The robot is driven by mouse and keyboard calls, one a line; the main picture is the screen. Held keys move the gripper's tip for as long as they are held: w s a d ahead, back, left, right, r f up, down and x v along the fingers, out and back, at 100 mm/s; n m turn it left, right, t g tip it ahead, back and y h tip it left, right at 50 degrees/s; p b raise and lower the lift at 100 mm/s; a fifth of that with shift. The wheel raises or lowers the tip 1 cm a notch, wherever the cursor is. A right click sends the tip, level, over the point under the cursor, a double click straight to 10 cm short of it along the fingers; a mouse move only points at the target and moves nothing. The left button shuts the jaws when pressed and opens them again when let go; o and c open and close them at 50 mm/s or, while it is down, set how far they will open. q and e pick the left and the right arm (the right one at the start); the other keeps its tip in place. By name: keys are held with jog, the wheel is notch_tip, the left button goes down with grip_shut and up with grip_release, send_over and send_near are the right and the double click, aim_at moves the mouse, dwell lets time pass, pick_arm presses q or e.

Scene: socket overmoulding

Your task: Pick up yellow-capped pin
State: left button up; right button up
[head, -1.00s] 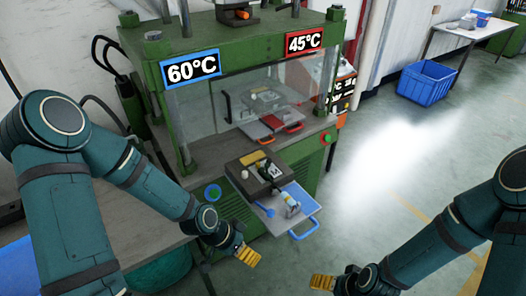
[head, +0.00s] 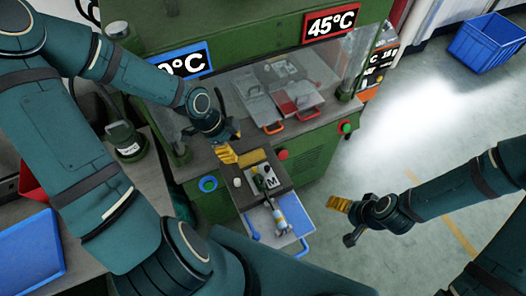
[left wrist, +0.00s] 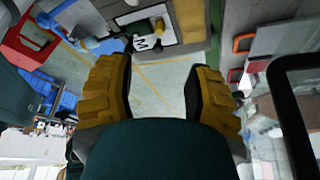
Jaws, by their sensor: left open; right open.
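A dark mould block (head: 285,183) on the press front carries a yellow strip (head: 254,158) and a white plate marked M (head: 271,183). My left gripper (head: 228,154), with yellow fingers, is above the block's back left corner, beside the yellow strip. In the left wrist view its fingers (left wrist: 160,88) are apart with nothing between them. My right gripper (head: 338,204) is open and empty, right of the block.
The green press (head: 225,203) stands behind and around the block. Trays with orange and red handles (head: 291,103) lie inside the press. A blue tray (head: 30,248) is at lower left.

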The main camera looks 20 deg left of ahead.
pick_arm(q)
jog(key=b, duration=0.4)
send_over(253, 168)
jog(key=s+a, duration=0.1)
jog(key=a, duration=0.1)
notch_tip(253, 168, down, 8)
jog(key=shift+s+r, duration=0.15)
jog(key=shift+b+x, duration=1.3)
jog(key=shift+x, duration=1.35)
jog(key=shift+d+r, duration=0.1)
grip_shut()
